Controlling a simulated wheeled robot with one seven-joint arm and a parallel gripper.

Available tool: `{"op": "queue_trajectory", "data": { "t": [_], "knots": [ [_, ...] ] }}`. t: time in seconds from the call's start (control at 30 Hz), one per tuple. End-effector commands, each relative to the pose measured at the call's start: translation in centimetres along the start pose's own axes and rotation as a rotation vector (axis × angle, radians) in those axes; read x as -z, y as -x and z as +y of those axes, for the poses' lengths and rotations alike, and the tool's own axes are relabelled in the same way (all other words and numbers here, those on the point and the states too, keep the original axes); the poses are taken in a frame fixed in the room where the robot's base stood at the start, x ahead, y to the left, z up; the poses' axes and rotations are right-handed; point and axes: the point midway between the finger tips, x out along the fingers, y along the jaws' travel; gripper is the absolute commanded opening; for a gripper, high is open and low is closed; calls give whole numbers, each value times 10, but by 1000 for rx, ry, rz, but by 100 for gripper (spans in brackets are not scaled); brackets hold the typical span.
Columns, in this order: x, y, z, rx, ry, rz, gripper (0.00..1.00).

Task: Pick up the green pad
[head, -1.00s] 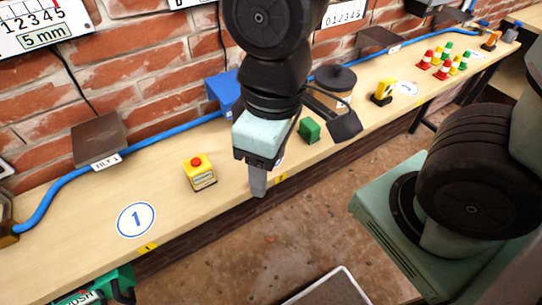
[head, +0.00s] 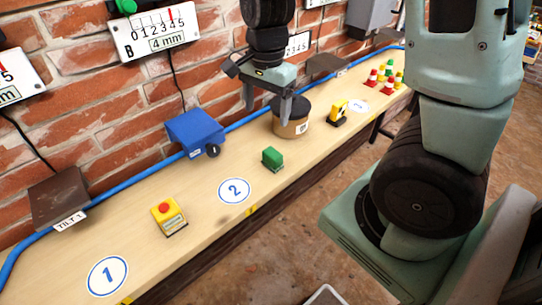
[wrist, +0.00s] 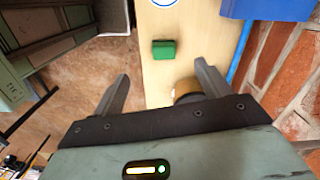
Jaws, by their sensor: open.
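The green pad (head: 272,158) is a small green block on the wooden bench, right of the round "2" marker. It also shows in the wrist view (wrist: 164,50), beyond the fingertips and between their lines. My gripper (head: 267,105) is open and empty. In the head view it hangs above the bench, behind the pad and close to the dark-lidded round container (head: 291,120). The pad is apart from the gripper.
A blue box (head: 195,130) with a black knob stands left of my gripper at the wall. A yellow box with a red button (head: 168,215) is further left. A yellow tool (head: 338,112) and several small cones (head: 384,76) stand to the right. The bench around the pad is clear.

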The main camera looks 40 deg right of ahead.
Motion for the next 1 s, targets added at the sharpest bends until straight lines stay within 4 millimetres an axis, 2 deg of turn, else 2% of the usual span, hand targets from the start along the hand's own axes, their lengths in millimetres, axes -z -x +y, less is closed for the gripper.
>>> {"op": "queue_trajectory", "data": {
  "t": [0.03,0.1,0.2,0.27,0.7,0.83,1.0],
  "knots": [
    [14,0,0,-3,-84,9,76],
    [27,0,1,-5,-166,18,76],
    [34,-7,2,-6,-214,23,76],
    [34,-15,3,-9,-219,22,76],
    [35,-103,3,-9,-212,21,76],
    [35,-118,3,-7,-211,21,76],
    [35,-125,2,-5,-211,22,76]
  ]
}}
